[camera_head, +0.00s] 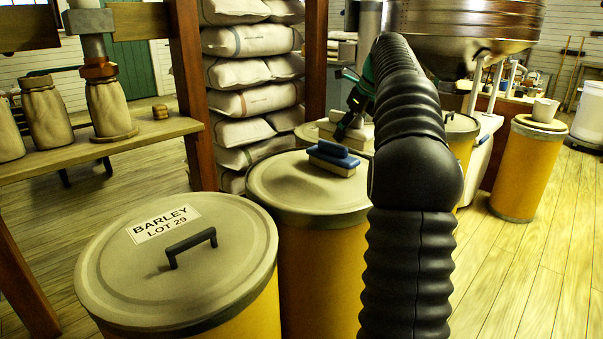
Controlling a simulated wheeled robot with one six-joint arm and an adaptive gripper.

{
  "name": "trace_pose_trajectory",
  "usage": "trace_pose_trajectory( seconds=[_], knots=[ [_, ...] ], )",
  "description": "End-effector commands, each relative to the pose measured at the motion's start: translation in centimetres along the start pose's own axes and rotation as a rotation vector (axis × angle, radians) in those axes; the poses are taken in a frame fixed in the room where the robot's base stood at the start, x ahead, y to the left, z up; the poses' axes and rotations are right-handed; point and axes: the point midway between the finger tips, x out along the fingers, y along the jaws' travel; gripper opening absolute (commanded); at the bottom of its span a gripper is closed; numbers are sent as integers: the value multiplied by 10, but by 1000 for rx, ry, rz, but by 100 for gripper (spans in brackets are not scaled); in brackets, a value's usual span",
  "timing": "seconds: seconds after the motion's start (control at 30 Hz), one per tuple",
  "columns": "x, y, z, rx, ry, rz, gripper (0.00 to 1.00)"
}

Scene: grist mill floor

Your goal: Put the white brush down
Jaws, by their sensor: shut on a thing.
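My gripper (346,120) is partly hidden behind my black ribbed arm, above the lids in the middle of the view. It is shut on a small pale thing (357,132), which looks like the white brush; its shape and bristles are hard to make out. I cannot tell whether the brush touches the lid behind it. A brush with a blue handle and tan bristles (333,158) lies on the middle drum lid (290,190), in front of and below my gripper.
A yellow drum marked BARLEY LOT 29 (110,275) stands front left, its lid bearing a black handle (190,245). Stacked sacks (240,100) stand behind. A wooden shelf with sacks (100,150) is at left. A drum with a white cup (545,110) stands right, beside open floor.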

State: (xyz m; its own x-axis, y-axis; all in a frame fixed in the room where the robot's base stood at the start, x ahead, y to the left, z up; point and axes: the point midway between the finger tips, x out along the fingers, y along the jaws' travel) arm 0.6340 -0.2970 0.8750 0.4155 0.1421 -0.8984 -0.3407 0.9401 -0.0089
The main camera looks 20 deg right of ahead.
Motion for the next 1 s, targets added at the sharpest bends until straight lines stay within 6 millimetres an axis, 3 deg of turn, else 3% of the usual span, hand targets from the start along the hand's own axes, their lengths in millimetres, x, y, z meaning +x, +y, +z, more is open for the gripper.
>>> trace_pose_trajectory(
  seconds=[0.3,0.5,0.77,1.0],
  knots=[
    [52,50,15,0,0,0,1],
    [76,75,26,-1,0,-1,1],
    [89,85,27,0,0,0,1],
    [117,85,13,0,1,1,1]
  ],
)
